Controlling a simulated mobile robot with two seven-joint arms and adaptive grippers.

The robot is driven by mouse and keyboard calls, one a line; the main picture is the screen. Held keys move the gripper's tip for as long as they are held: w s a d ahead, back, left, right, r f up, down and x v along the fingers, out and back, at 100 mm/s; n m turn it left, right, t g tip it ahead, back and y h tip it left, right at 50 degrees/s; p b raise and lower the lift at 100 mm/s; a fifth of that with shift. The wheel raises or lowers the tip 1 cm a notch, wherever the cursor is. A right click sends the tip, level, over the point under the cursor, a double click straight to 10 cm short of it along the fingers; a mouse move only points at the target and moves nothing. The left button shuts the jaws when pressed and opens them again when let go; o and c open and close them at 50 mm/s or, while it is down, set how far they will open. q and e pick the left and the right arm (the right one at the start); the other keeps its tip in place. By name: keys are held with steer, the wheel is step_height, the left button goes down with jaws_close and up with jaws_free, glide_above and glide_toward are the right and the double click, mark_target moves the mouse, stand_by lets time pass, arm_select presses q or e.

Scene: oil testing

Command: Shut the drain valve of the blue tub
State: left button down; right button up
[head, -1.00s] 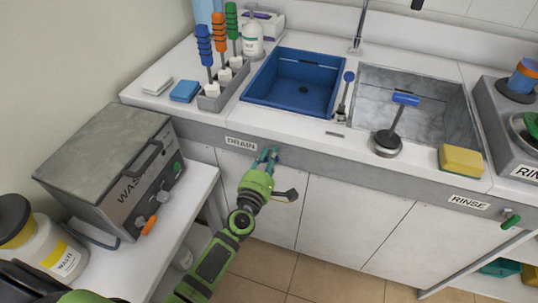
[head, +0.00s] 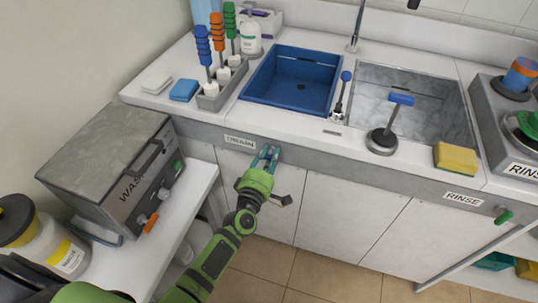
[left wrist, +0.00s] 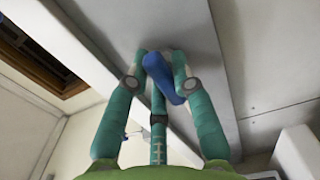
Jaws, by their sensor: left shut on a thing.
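The blue tub (head: 262,88) is set into the counter at the upper middle of the head view and looks empty. The DRAIN label (head: 240,141) is on the grey counter front below it. My left gripper (head: 268,155) is at the counter front just right of and below that label. In the left wrist view my left gripper (left wrist: 160,72) is shut on a blue drain valve handle (left wrist: 162,80), its fingers on both sides of it. The handle is mostly hidden by the fingers in the head view. My right gripper is not in view.
A steel sink (head: 440,85) is to the right, with a RINSE label (head: 463,197) and a green valve handle (head: 504,216) on the front. White cabinet doors (head: 340,215) lie below the counter.

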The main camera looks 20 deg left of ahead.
arm_select(q)
steer(key=c, duration=1)
jaws_free()
steer(key=shift+c, duration=0.2)
steer(key=shift+s, duration=0.1)
steer(key=s, duration=1.1)
steer(key=shift+s+a, duration=0.2)
steer(key=shift+s, duration=0.2)
steer(key=s+f+m+g+h, duration=0.1)
steer(key=s+f+m+g, duration=0.5)
steer(key=f, duration=0.9)
steer(key=s+f+m+g, duration=0.3)
steer(key=s+f+m, duration=0.4)
steer(key=f, duration=0.8)
steer(key=s+a+f+m+g, duration=0.2)
steer(key=s+f, duration=0.2)
steer(key=s, duration=0.4)
steer(key=s+a+f+m+g+y, duration=0.1)
steer(key=s+a+f+m+g, duration=0.1)
steer(key=s, duration=0.6)
steer(key=s+a+f+m+g, duration=0.2)
steer(key=s+f+m+g, duration=0.1)
steer(key=s, duration=0.5)
step_height(320, 180, down, 3)
steer(key=shift+r+g+y, duration=0.1)
steer(key=shift+g+y, duration=0.2)
steer(key=shift+g, duration=0.2)
